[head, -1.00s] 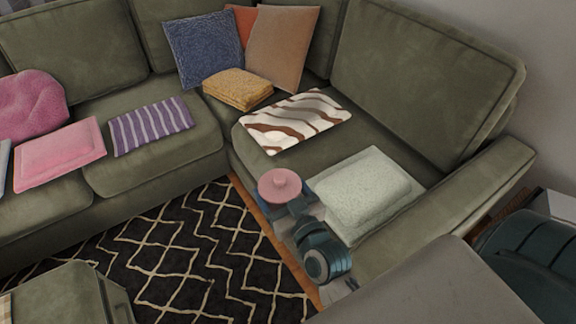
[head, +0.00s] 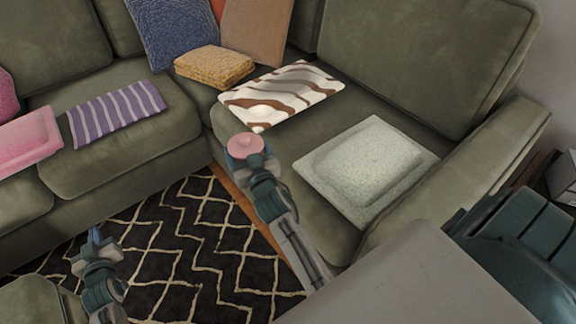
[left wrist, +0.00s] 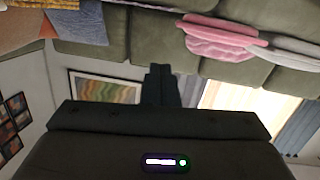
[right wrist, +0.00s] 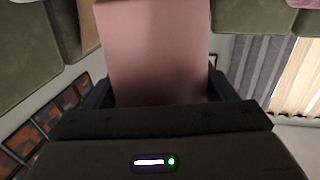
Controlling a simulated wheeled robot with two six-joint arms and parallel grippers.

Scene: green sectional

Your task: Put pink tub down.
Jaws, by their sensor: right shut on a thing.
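In the right wrist view the tub (right wrist: 155,50) fills the space between the fingers. Whether its underside touches anything is hidden. My left gripper (head: 95,238) is low at the left over the dark rug, and its fingers (left wrist: 161,85) are together and empty in the left wrist view.
The green sectional (head: 170,155) holds a brown-and-white striped cushion-like item (head: 300,85), a pale speckled one (head: 370,165), a folded yellow cloth (head: 213,66) and a purple striped cloth (head: 115,110). Seat strips between them are bare. A patterned rug (head: 190,240) covers the floor.

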